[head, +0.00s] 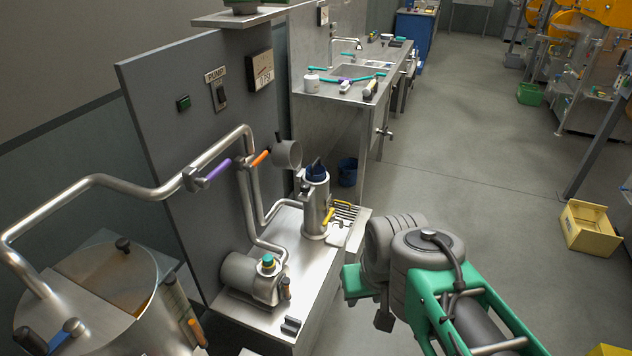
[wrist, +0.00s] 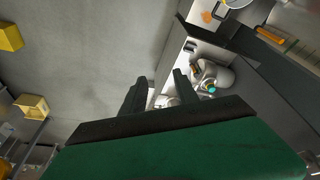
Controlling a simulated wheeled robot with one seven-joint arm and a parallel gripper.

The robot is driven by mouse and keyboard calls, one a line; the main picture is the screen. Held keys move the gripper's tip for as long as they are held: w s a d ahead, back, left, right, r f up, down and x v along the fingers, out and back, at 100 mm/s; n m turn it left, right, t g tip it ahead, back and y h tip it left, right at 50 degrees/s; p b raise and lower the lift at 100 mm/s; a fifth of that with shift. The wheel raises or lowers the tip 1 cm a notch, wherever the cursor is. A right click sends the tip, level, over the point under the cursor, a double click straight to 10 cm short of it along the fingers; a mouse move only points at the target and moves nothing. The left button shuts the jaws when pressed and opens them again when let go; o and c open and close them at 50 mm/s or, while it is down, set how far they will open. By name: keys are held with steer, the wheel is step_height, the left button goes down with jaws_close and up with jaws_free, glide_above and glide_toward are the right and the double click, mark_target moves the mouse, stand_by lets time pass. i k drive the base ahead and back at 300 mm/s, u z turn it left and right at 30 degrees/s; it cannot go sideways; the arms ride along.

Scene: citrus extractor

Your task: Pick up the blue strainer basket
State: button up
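The blue strainer basket (head: 316,172) sits in the open top of an upright steel cylinder (head: 315,208) on the steel bench. Its blue rim and dark upper part show; the rest is hidden inside the cylinder. My gripper (wrist: 160,85) has its two dark fingers apart, with nothing seen between them. In the head view my green-and-grey wrist is right of the bench, to the right of and nearer than the cylinder, and apart from it. The fingers are mostly hidden there. I cannot make out the basket in the wrist view.
A round steel lid (head: 287,154) stands swung aside by the cylinder. A yellow handle (head: 328,216) is on the cylinder's side. A pump (head: 252,278) with a teal cap and bent pipes (head: 249,190) are to the left. A blue bucket (head: 347,172) stands behind.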

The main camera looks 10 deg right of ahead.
mark_target(315, 172)
steer(key=z, duration=1)
steer(key=i, duration=1.65)
steer(key=u, duration=3.9)
